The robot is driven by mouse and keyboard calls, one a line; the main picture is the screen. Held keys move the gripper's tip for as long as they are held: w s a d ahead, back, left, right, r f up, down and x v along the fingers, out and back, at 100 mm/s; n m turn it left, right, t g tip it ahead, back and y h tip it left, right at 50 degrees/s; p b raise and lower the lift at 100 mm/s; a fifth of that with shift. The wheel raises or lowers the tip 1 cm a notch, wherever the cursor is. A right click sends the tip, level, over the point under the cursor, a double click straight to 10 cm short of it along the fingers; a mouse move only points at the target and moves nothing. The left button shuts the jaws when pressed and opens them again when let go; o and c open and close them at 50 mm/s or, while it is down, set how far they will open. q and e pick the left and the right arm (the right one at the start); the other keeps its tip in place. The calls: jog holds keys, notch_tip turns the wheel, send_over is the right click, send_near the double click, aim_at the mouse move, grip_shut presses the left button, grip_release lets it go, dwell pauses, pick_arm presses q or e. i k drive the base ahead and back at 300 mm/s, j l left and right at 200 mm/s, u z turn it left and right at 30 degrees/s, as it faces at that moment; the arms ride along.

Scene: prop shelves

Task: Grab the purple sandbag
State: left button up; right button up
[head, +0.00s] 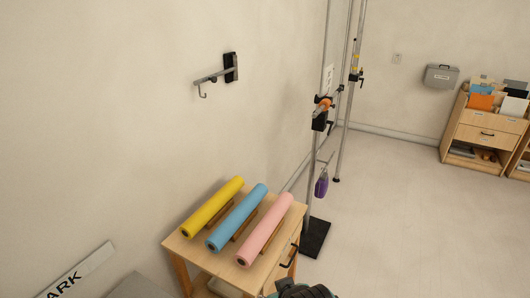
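The purple sandbag (321,186) is small in the head view, right of centre. It hangs low from a thin hook or arm on a metal stand, above and beside the stand's black base. No gripper fingers show clearly. A dark, rounded mechanical part at the bottom edge looks like a piece of my own arm, cut off by the frame; I cannot tell which arm.
A wooden table (181,246) with yellow, blue and pink rolls stands left of the sandbag. The metal stand (313,205) has a black base (315,240). A wall hook (213,77) is at upper left. Wooden drawers (484,134) stand far right. The floor between is clear.

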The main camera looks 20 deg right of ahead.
aim_at(322, 184)
jog(key=l, duration=2.05)
jog(key=i+l, duration=0.25)
jog(key=l, duration=0.15)
jog(key=i+l, duration=0.5)
jog(key=l, duration=0.25)
jog(key=i+l+u, duration=0.1)
jog(key=i+l, duration=0.4)
jog(key=l, duration=0.25)
jog(key=i+l, duration=0.25)
jog(key=l, duration=0.15)
jog(key=i+l, duration=0.3)
jog(key=i, duration=0.15)
